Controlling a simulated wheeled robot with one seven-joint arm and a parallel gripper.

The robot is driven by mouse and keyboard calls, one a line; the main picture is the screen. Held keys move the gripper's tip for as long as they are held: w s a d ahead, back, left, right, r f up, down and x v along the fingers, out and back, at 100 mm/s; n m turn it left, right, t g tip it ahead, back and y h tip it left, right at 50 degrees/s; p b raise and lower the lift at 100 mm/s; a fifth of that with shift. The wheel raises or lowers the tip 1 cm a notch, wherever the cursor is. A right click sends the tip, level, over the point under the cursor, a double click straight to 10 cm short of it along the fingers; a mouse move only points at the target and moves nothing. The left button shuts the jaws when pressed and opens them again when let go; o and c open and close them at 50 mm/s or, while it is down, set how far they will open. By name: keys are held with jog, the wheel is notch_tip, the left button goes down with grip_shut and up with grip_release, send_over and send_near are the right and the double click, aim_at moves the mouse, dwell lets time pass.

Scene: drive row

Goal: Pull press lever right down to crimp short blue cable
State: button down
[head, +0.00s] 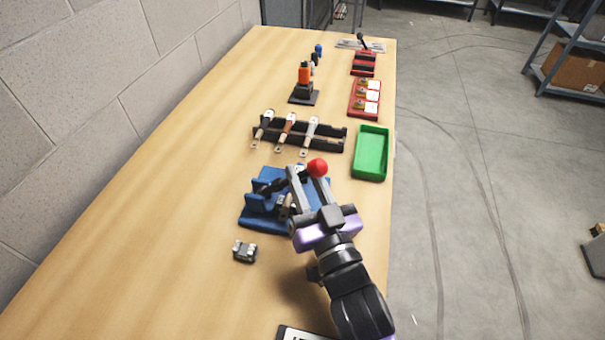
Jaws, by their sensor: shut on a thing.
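The blue press (255,214) stands on the bench, partly covered by my gripper. Its red ball knob (318,168) shows at my fingertips; the lever's arm is mostly hidden behind my fingers. My gripper (306,173) comes in from the lower right, over the right side of the press, and is shut on the lever by its knob end. I cannot make out how far down the lever is. I cannot pick out the short blue cable for sure; the middle of the press is partly hidden.
A small grey block (244,251) lies in front of the press. Behind are a black rack (335,139) with several handled tools, a green tray (371,150), a red tray (352,108) and an orange-topped stand (304,76). The bench's left side is clear.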

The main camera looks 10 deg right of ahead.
jog(key=shift+w+d+f+h, duration=0.1)
jog(key=shift+d+f+h, duration=0.1)
jog(key=shift+d, duration=0.2)
jog(key=shift+w+d+f+h, duration=0.1)
jog(key=shift+d+h, duration=0.1)
jog(key=shift+d, duration=0.2)
jog(key=c, duration=1.4)
grip_release()
jog(key=shift+r, duration=0.2)
jog(key=shift+d+r, duration=0.1)
jog(key=shift+r, duration=0.05)
jog(key=shift+s, duration=0.2)
jog(key=b+v, duration=0.1)
jog(key=v, duration=0.6)
jog(key=shift+s+b, duration=0.2)
jog(key=shift+b, duration=0.1)
jog(key=shift+c, duration=0.3)
